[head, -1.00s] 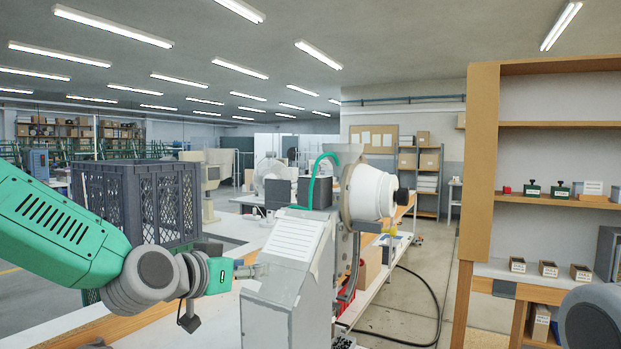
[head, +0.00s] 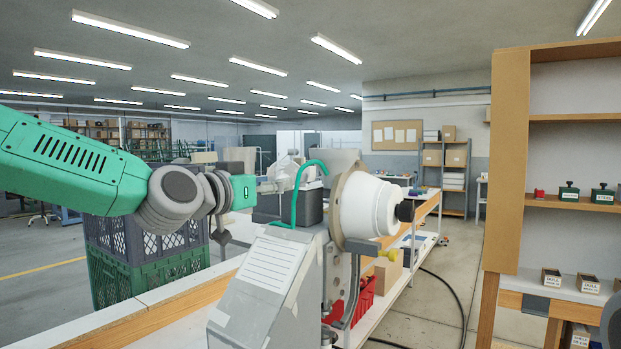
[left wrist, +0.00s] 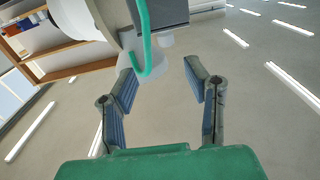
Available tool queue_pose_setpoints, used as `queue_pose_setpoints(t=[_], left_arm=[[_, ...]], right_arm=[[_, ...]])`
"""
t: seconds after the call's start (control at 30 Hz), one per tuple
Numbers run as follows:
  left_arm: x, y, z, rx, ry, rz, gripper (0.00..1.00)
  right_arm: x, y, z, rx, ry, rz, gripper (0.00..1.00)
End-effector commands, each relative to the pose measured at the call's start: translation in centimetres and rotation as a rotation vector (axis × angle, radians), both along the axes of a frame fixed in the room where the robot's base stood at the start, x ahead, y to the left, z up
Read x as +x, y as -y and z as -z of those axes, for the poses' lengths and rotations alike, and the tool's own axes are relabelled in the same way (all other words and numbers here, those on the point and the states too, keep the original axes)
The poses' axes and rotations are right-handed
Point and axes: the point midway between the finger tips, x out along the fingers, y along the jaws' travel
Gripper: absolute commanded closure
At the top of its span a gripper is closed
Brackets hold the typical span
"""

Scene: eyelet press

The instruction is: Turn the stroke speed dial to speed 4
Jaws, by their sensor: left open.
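The eyelet press (head: 265,290) stands at the middle, a grey body with a slanted labelled panel and a round white housing (head: 368,207) on top. A black knob (head: 405,211) sticks out of the housing's right side. I cannot make out a speed dial or its marks. My left gripper (head: 284,184) is raised above the panel, left of the housing, near a green hose (head: 297,205). In the left wrist view its jaws (left wrist: 160,75) are open and empty, with the hose (left wrist: 144,40) and white housing (left wrist: 85,18) beyond them. My right gripper is out of view.
Stacked grey and green crates (head: 150,265) stand at the left behind the bench edge (head: 150,318). A red bin (head: 364,298) sits right of the press. A wooden shelf unit (head: 508,170) with small boxes stands at the right, past open floor.

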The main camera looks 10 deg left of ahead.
Motion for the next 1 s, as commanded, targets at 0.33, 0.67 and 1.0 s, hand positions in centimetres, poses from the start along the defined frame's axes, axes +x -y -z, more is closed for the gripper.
queue_pose_setpoints(t=[0.33,0.67,1.0], left_arm=[[7.3,2.7,0.1,0.000,-0.005,-0.001,0.58],[10.6,4.6,0.1,0.002,-0.003,0.000,0.58],[10.9,4.4,0.2,0.000,-0.002,0.000,0.62]], right_arm=[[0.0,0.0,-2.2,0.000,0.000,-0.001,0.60],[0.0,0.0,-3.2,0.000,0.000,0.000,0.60],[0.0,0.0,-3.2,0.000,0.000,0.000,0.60]])
